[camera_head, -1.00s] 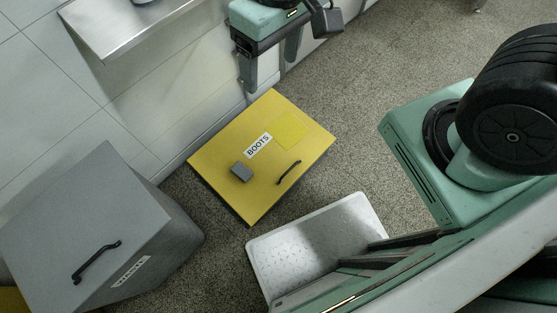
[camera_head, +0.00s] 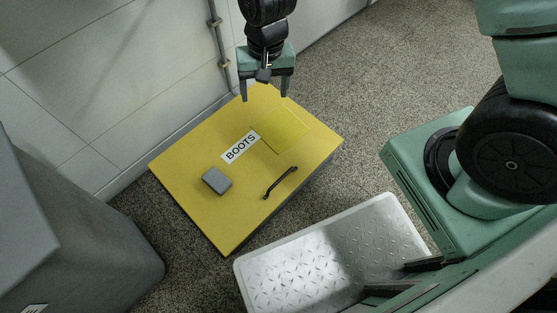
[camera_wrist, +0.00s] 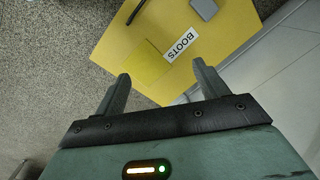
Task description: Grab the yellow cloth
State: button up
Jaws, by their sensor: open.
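The yellow cloth (camera_head: 284,130) is a flat square lying on the lid of the yellow box (camera_head: 205,218), beside the BOOTS label. It nearly matches the lid in colour. It also shows in the wrist view (camera_wrist: 143,66), between and beyond my fingertips. My gripper (camera_head: 265,97) is open and empty, fingers pointing down, near the box's far corner and short of the cloth in the head view. In the wrist view my gripper (camera_wrist: 161,71) has its fingers spread apart. I cannot tell its exact height above the lid.
A small grey block (camera_head: 216,181) and a black handle (camera_head: 281,183) are on the lid. A grey bin (camera_head: 100,240) stands at left, a white textured step (camera_head: 310,275) in front. The tiled wall (camera_head: 100,90) with a thin pipe runs behind. Speckled floor (camera_head: 390,80) is free at right.

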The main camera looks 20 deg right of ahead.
jog(key=w+d+f+m+h+b, duration=0.1)
jog(key=w+d+f+m+b, duration=0.15)
jog(key=f+b, duration=0.75)
jog(key=w+d+f+m+b, duration=0.1)
jog(key=d+f+b, duration=0.2)
jog(key=f, duration=1.3)
jog(key=b, duration=0.8)
send_over(279, 150)
notch_tip(279, 150, down, 7)
jog(key=shift+a+f, duration=0.1)
jog(key=shift+f+b, duration=0.3)
jog(key=shift+f, duration=0.7)
jog(key=shift+f, duration=0.1)
jog(key=shift+c, duration=0.4)
grip_shut()
notch_tip(279, 150, up, 12)
jog(key=p, duration=1.2)
